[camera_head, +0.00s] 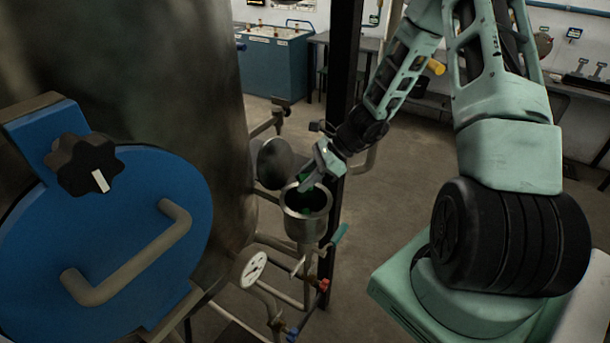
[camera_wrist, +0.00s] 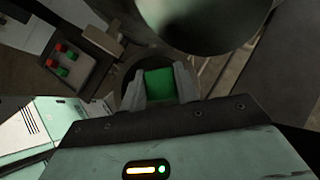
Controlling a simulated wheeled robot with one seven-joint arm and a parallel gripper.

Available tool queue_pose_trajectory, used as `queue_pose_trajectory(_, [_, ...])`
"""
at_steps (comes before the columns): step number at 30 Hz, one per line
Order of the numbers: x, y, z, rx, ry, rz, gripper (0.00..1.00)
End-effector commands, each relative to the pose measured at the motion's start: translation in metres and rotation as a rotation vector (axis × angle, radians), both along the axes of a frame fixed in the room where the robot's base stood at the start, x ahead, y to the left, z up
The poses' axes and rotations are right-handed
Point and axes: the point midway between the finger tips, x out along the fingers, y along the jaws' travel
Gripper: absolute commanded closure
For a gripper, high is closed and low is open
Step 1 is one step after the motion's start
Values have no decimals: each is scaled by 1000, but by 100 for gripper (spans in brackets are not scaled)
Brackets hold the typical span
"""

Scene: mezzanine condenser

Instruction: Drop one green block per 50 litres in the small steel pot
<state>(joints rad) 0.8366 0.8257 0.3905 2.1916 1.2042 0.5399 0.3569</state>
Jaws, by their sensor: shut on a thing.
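The small steel pot (camera_head: 304,232) stands open beside the large tank, in the middle of the head view. My gripper (camera_head: 308,184) is over its mouth, fingers pointing down. It is shut on a green block, which fills the gap between the fingers in the wrist view (camera_wrist: 158,84). A dark round opening shows behind the block there. A little green (camera_head: 307,209) shows inside the pot in the head view; I cannot tell how many blocks lie there. A dark tray (camera_wrist: 88,80) with several small red and green blocks (camera_wrist: 65,71) is at upper left in the wrist view.
The tank (camera_head: 130,60) has a blue round hatch (camera_head: 150,240) with a black knob. A white dial gauge (camera_head: 250,267) sits below left of the pot; its reading is too small to tell. Pipes, valves and a dark post (camera_head: 340,70) crowd the pot. Open floor lies right.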

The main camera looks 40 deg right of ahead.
Motion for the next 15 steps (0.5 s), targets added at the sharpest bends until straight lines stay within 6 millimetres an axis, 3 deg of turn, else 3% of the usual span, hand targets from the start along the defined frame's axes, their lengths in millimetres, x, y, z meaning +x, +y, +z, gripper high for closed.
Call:
queue_pose_trajectory(1, [0, 0, -12, 0, 1, -1, 92])
queue_pose_trajectory(6, [0, 0, -28, 0, 0, 0, 92])
queue_pose_trajectory(15, [0, 0, -31, 0, -1, 1, 92])
